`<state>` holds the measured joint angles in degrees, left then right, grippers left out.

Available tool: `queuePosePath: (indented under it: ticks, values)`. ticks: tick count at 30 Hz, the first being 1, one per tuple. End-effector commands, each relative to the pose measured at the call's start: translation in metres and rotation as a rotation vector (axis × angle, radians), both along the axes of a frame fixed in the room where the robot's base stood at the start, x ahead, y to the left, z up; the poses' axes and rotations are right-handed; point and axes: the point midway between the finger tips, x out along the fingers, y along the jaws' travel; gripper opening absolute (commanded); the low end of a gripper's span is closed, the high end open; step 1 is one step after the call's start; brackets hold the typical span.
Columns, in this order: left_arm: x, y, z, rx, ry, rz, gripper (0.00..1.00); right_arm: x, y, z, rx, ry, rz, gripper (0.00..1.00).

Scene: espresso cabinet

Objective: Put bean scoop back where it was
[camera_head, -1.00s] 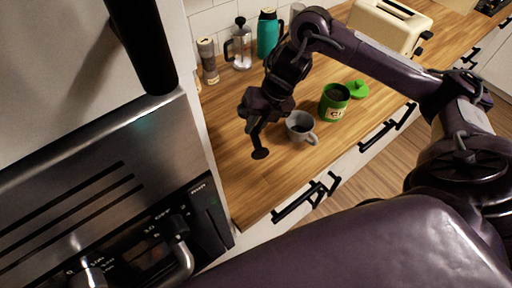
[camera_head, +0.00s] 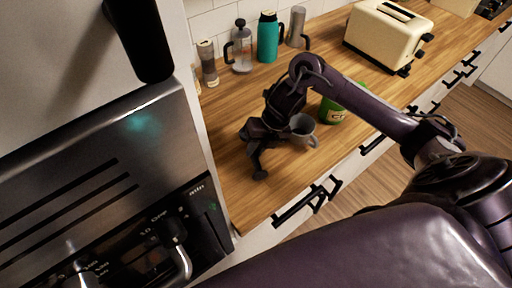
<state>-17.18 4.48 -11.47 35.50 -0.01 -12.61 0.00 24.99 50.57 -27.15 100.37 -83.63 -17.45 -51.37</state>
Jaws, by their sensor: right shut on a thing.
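My right gripper (camera_head: 257,152) is low over the wooden counter, left of the grey mug. It is shut on the dark bean scoop (camera_head: 260,174), whose small round end shows just below the fingers. The scoop end is at or close to the counter top; I cannot tell whether it touches. Most of the handle is hidden by the gripper. The green canister (camera_head: 331,112) stands right of the mug, partly covered by my right arm. My left gripper is not in view.
The grey mug (camera_head: 302,128) stands close beside the gripper. A grinder (camera_head: 208,63), French press (camera_head: 242,50), teal flask (camera_head: 267,38), and cream toaster (camera_head: 386,34) line the back. The steel espresso machine (camera_head: 100,170) fills the left. The counter's front left is clear.

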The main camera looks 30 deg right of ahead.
Motion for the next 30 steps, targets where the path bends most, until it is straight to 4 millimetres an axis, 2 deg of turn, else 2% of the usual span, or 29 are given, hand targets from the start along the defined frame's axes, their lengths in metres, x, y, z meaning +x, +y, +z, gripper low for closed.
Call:
queuePosePath:
  ticks: [2, 3, 8, 16, 20, 23, 30]
  values:
    - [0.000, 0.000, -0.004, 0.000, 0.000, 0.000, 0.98, 0.000, 0.000, -0.004, 0.000, 0.000, 0.000, 0.00]
    - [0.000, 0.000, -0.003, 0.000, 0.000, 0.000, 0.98, 0.000, 0.000, -0.003, 0.000, 0.000, 0.000, 0.17]
    - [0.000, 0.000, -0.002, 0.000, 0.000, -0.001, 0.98, 0.000, 0.000, -0.002, 0.000, 0.000, 0.000, 0.37]
    - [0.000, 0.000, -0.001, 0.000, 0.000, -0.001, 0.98, 0.000, 0.000, -0.001, 0.000, 0.000, 0.000, 0.37]
    - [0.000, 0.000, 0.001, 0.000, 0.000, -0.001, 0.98, 0.001, -0.003, 0.007, -0.003, -0.004, 0.000, 0.37]
    - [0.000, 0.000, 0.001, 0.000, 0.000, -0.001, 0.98, -0.001, -0.010, 0.021, -0.007, -0.006, 0.001, 0.37]
    - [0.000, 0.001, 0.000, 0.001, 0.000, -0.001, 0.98, -0.007, -0.030, 0.071, -0.007, -0.006, -0.001, 0.37]
